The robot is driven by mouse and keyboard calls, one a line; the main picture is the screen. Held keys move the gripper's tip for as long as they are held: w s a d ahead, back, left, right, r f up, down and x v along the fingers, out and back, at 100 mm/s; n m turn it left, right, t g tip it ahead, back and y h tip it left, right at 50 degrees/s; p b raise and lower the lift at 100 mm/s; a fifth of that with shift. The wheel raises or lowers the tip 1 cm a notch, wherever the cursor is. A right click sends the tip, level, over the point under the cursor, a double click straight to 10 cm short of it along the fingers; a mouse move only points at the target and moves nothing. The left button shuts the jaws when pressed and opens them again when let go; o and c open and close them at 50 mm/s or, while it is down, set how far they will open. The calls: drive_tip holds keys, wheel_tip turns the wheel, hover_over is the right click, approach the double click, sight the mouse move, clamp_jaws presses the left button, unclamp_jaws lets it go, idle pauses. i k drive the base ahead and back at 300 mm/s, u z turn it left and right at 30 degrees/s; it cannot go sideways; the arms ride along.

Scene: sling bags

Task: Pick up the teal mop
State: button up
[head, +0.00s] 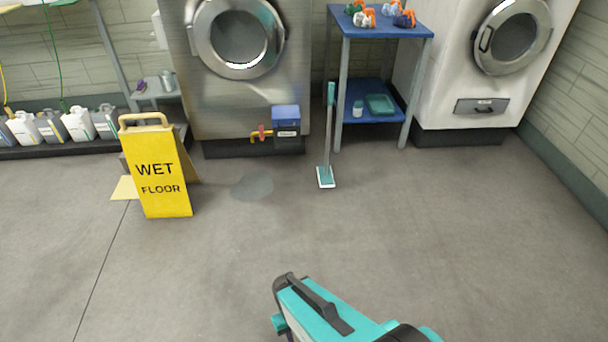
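The teal mop (327,140) stands upright on the floor in the head view, right of the middle. Its long handle has a teal grip at the top and a grey shaft, and its flat teal head with a white edge rests on the floor. The mop stands just in front of the left side of a blue shelf table. A teal, white and black part of my arm shows at the bottom of the head view, well short of the mop. My gripper's fingers cannot be made out there.
A yellow wet-floor sign (160,172) stands left, beside a dark wet patch (252,187). The blue shelf table (380,32) holds several small colourful items. Two large machines (240,95) (490,60) stand along the wall. White jugs (78,124) sit at left. The floor ahead is clear.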

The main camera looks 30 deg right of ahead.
sight(324, 173)
drive_tip(key=u, duration=0.05)
drive_tip(key=k, duration=0.55)
drive_tip(key=u, duration=0.65)
drive_tip(key=i, duration=2.25)
drive_tip(key=z, duration=0.6)
drive_tip(key=i, duration=0.55)
drive_tip(key=z, duration=0.2)
